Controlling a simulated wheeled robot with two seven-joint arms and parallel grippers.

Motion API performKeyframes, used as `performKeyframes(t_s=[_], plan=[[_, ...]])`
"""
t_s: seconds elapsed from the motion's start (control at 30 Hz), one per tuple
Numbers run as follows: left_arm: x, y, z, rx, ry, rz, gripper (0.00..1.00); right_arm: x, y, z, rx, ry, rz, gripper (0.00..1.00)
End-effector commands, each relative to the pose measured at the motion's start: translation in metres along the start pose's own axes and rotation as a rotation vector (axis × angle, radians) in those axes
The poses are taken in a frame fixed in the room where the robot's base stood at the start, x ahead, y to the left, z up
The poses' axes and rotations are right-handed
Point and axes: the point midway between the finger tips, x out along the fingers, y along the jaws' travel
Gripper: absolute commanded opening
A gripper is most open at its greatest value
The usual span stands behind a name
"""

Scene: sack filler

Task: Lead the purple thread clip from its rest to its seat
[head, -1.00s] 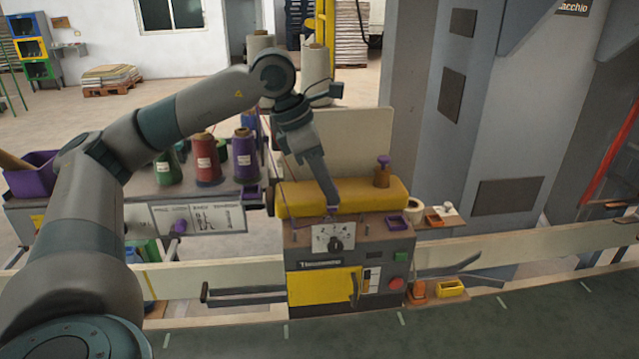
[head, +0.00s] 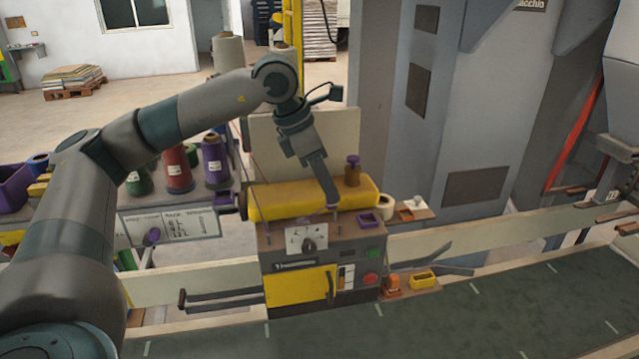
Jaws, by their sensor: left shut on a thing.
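My left gripper (head: 333,204) points down just above the right part of the top of the grey machine box (head: 308,262), in front of the yellow cover (head: 300,199). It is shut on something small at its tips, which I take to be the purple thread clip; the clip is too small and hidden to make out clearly. A purple open frame (head: 368,220) sits on the box top, to the right of the gripper and apart from it. Another purple bracket (head: 223,200) is at the box's left side. My right gripper is out of view.
Thread cones, including a purple cone (head: 215,160) and a red cone (head: 178,170), stand on the left bench. A small shelf (head: 425,212) is right of the box. The green belt (head: 480,310) runs in front.

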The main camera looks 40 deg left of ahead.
Motion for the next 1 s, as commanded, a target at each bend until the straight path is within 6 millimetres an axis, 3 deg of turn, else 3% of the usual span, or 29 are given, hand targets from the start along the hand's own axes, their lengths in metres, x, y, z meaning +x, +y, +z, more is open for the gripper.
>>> performKeyframes(t_s=[0.23,1.0], plan=[[0.005,-0.001,0.014,0.000,0.001,-0.001,0.00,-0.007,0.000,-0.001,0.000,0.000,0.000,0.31],[0.047,0.000,-0.005,0.000,0.001,0.000,0.00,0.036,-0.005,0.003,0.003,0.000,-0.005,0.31]])
